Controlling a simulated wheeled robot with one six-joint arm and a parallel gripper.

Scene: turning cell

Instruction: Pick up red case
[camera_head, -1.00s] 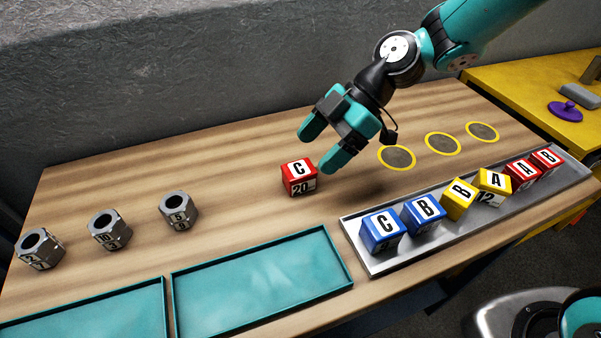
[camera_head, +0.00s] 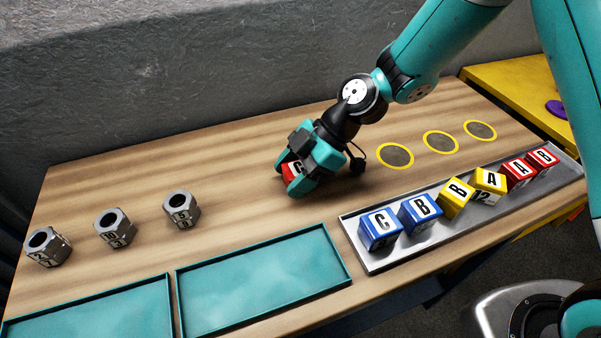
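The red case (camera_head: 290,170), a small red cube with a white label on top, stands on the wooden table at the middle. In the head view my gripper (camera_head: 296,180) is down over it, with its teal fingers around the case on either side. The fingers and palm hide most of the case. I cannot tell whether the fingers press on it or stand a little apart from it.
A metal tray (camera_head: 371,265) with blue, yellow and red lettered cubes lies to the right. Two teal trays (camera_head: 262,285) (camera_head: 90,310) lie in front. Several grey hex nuts (camera_head: 181,209) stand at left. Yellow-ringed discs (camera_head: 395,156) mark the back right. A yellow table (camera_head: 500,80) stands behind.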

